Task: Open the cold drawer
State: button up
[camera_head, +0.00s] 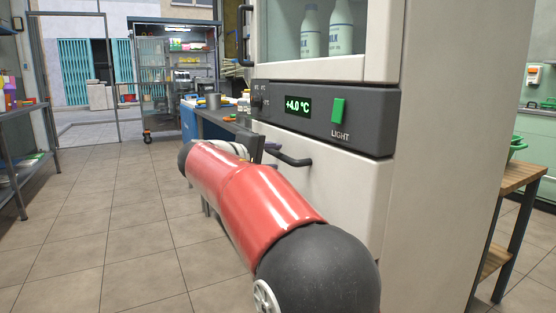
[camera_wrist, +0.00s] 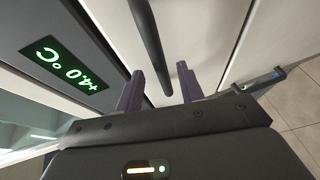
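The cold drawer (camera_head: 345,195) is the off-white front below the grey control panel of the fridge, and it looks shut. Its dark bar handle (camera_head: 290,159) shows just beyond my red arm. In the wrist view the handle bar (camera_wrist: 150,45) runs down from the top edge and ends between the two purple fingers. My gripper (camera_wrist: 160,70) is open, with one finger on each side of the bar and a visible gap to each. In the head view my arm hides part of the handle and drawer front.
The grey panel (camera_head: 375,125) above carries a +4.0 °C display (camera_head: 298,107) and a green light switch (camera_head: 338,111). Milk bottles (camera_head: 340,30) stand behind the upper glass door. A wooden-topped table (camera_head: 520,178) stands right. Tiled floor (camera_head: 110,220) is clear at left.

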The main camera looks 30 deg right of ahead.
aim_at(279, 156)
jog(key=shift+x, duration=2.05)
grip_shut()
